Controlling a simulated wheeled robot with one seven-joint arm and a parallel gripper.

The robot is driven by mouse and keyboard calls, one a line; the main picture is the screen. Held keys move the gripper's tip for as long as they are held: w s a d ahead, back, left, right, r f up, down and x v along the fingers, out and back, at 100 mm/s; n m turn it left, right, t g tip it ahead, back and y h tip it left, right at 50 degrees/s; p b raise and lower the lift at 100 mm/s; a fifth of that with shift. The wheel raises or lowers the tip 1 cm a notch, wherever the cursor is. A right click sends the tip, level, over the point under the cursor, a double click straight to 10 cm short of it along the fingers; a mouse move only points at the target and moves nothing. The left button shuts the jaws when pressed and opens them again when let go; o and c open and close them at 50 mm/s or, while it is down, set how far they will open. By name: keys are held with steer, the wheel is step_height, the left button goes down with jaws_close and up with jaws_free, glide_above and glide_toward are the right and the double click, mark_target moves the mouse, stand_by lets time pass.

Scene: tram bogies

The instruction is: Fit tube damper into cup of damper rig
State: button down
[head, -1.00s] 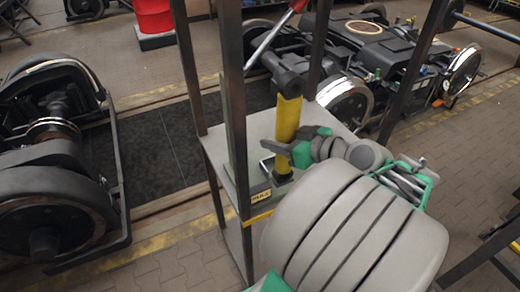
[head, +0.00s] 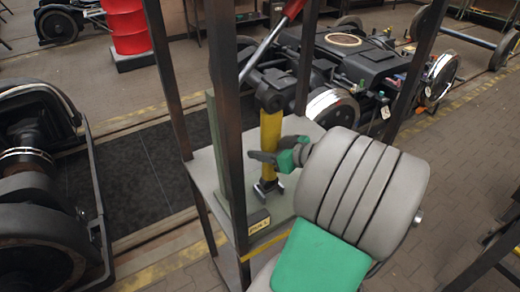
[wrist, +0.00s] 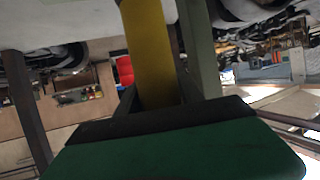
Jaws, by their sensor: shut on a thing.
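The tube damper (head: 271,130) is a yellow tube with a black upper end, standing close to upright inside the dark frame of the damper rig (head: 228,150). It also shows in the wrist view (wrist: 151,50), running between the fingers. My gripper (head: 270,158) is shut on the lower part of the yellow tube. The cup (head: 268,189) is a small dark fitting on the rig's grey plate, directly below the tube. The tube's lower end is at or just over the cup; I cannot tell whether it is inside.
Rig posts stand close around the damper, and a red-handled lever (head: 262,50) slants above it. A label plate (head: 258,226) is on the plate's front edge. A bogie (head: 365,60) stands behind, wheelsets (head: 40,200) at left, a red drum (head: 127,28) at the back.

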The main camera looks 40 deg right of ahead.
steer(key=f, duration=0.1)
steer(key=f+b, duration=0.2)
steer(key=shift+w+d+f, duration=0.1)
steer(key=shift+w+f, duration=0.2)
steer(key=shift+f, duration=0.05)
steer(key=c, duration=0.7)
jaws_free()
steer(key=shift+f, duration=0.1)
